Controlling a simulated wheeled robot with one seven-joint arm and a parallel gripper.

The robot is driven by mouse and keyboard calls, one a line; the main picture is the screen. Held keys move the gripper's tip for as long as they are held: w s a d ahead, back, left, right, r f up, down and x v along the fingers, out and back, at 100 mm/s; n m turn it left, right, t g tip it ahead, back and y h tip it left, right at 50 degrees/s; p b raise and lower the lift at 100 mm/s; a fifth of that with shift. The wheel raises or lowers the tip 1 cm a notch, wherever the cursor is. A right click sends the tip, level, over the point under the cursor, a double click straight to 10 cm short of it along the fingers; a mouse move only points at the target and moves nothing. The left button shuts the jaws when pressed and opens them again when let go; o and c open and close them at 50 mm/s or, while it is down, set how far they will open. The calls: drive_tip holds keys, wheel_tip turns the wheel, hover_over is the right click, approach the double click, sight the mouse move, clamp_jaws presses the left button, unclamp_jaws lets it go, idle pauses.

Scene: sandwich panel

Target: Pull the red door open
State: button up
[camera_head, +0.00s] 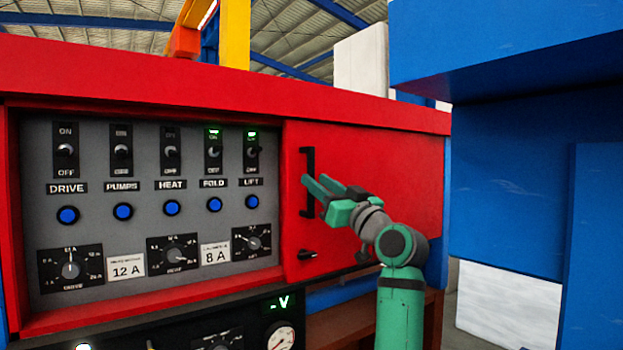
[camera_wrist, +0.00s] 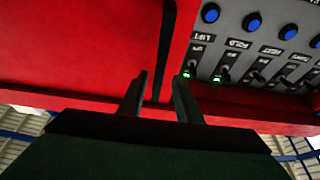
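The red door (camera_head: 375,170) is at the right of the red cabinet front and looks shut. A black upright handle (camera_head: 307,158) is on its left side. My gripper (camera_head: 313,180) is at the handle's mid-height and hides part of it. In the wrist view, my gripper (camera_wrist: 161,75) has its two fingers apart, with the red door (camera_wrist: 75,45) behind them. A dark strip runs down between the fingers; I cannot tell whether it is the handle or the door's edge, nor whether a finger touches the handle.
A small black latch (camera_head: 308,254) sits on the door below the handle. A grey control panel (camera_head: 150,210) with switches, blue buttons and dials is left of the door. A large blue structure (camera_head: 530,150) stands close on the right.

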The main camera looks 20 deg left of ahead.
drive_tip(key=v, duration=0.6)
drive_tip(key=shift+d+f, duration=0.15)
drive_tip(key=shift+d, duration=0.05)
